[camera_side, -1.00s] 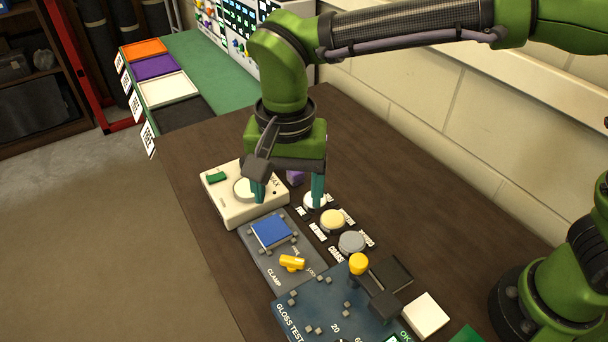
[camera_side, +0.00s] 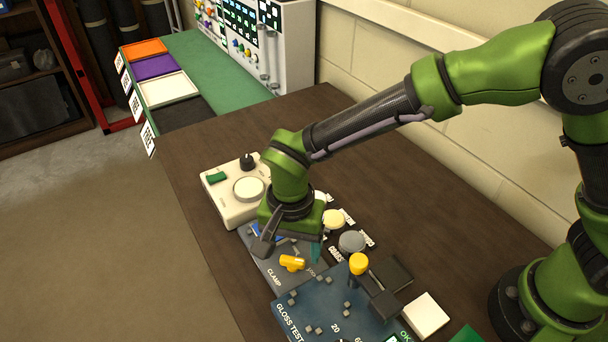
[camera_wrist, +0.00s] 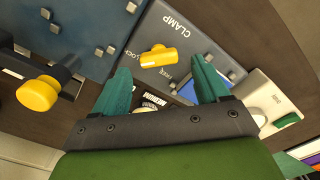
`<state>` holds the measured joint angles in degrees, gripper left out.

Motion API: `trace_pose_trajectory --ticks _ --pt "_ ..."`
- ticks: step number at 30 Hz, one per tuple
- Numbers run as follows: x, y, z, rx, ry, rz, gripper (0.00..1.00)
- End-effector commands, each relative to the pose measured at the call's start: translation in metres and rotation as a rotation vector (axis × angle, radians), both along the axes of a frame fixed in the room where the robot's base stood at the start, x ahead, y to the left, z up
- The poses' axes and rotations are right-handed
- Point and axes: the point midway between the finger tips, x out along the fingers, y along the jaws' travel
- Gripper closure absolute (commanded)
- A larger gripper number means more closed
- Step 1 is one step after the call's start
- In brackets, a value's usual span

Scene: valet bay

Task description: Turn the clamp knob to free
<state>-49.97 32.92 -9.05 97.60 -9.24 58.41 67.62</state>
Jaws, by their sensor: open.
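The yellow clamp knob (camera_side: 292,263) sits on the grey clamp panel (camera_side: 262,268), with a blue square plate partly hidden behind my gripper. In the wrist view the knob (camera_wrist: 158,56) lies beyond and between my fingertips, with the printed words "LOCK" and "FREE" on either side of it. Its handle appears to lie nearer "LOCK" than "FREE", though I cannot tell its exact setting. My gripper (camera_wrist: 160,82) is open and empty, its teal fingers apart and not touching the knob. In the side view my gripper (camera_side: 288,250) hangs over the panel, just behind the knob.
The blue gloss tester (camera_side: 318,310) with a yellow-topped post (camera_side: 358,264) stands close in front. A cream unit (camera_side: 228,205) with a black knob is behind. Several round pads, including a grey one (camera_side: 352,241), line the right side.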

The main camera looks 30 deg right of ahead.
Motion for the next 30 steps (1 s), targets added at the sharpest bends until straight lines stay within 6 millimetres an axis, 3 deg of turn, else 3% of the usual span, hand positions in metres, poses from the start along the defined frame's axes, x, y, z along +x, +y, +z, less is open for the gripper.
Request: trace_pose_trajectory --ticks 6,15,26,30 --pt "0.0 0.0 -0.017 0.0 0.001 -0.001 0.26" --pt "0.0 0.0 -0.018 0.001 0.001 -0.001 0.27" --pt "0.0 0.0 -0.018 0.0 0.0 0.0 0.82" --pt "0.0 0.0 -0.018 0.0 0.0 0.005 0.82"
